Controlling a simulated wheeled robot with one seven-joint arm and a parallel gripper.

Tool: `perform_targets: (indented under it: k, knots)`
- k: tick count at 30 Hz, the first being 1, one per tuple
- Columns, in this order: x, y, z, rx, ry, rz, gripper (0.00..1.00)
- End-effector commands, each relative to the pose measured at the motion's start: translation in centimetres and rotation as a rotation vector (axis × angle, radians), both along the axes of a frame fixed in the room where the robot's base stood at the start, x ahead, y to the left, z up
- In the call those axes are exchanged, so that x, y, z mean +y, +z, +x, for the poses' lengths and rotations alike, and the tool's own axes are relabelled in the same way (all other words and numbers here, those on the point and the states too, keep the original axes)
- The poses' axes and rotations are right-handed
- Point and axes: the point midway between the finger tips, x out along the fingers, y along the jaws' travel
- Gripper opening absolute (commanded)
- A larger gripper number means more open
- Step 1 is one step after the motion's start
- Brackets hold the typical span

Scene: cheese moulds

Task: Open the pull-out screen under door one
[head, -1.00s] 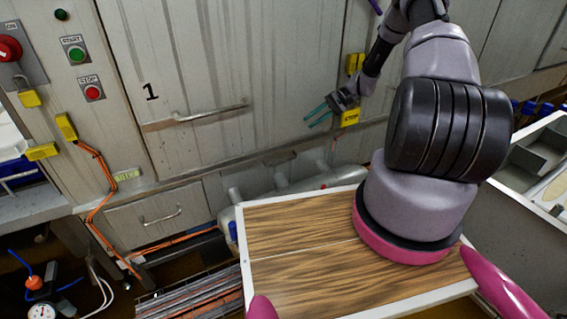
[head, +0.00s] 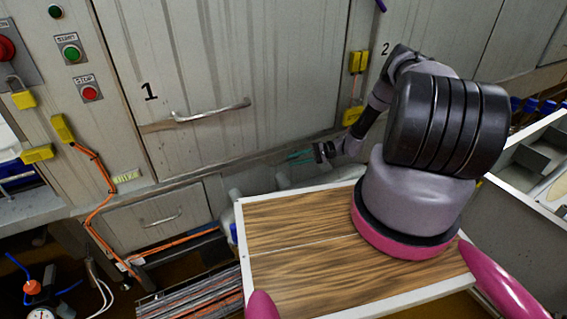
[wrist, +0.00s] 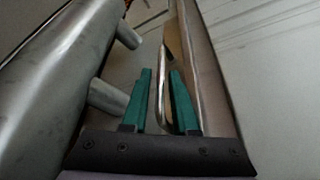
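Door one (head: 200,65) is the large shut panel marked 1, with its own bar handle (head: 210,112). Under it, the pull-out screen (head: 138,231) is a small metal front that looks shut, with a curved handle (head: 160,219). My gripper (head: 290,157) is below door one, to the right of the screen front, pointing left, and apart from its handle. In the wrist view, the two teal fingers (wrist: 160,80) are spread. A thin metal bar (wrist: 160,88), probably the screen's handle, lines up between them farther off; I see no contact.
A metal pipe with stubs (wrist: 62,62) runs close along the left in the wrist view. Orange cable (head: 98,185) hangs left of the screen front. A wood-topped surface (head: 300,225) lies in front. Start (head: 71,53) and stop (head: 90,93) buttons are on the left panel.

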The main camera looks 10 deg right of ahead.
Motion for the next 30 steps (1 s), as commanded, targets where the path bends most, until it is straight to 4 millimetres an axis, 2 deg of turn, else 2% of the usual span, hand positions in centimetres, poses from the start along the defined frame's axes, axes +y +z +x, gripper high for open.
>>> perform_targets:
  k: [3,9,20,22,30]
  knots:
    - [2.1,-0.5,0.2,0.000,0.002,-0.001,0.27]
    - [4.1,-0.9,0.4,-0.001,0.000,-0.001,0.27]
    - [4.6,-1.0,0.4,-0.001,0.000,-0.001,0.27]
    - [4.6,-1.0,0.4,-0.001,0.000,-0.001,0.00]
    - [4.6,-1.1,0.3,0.000,0.001,-0.003,0.00]
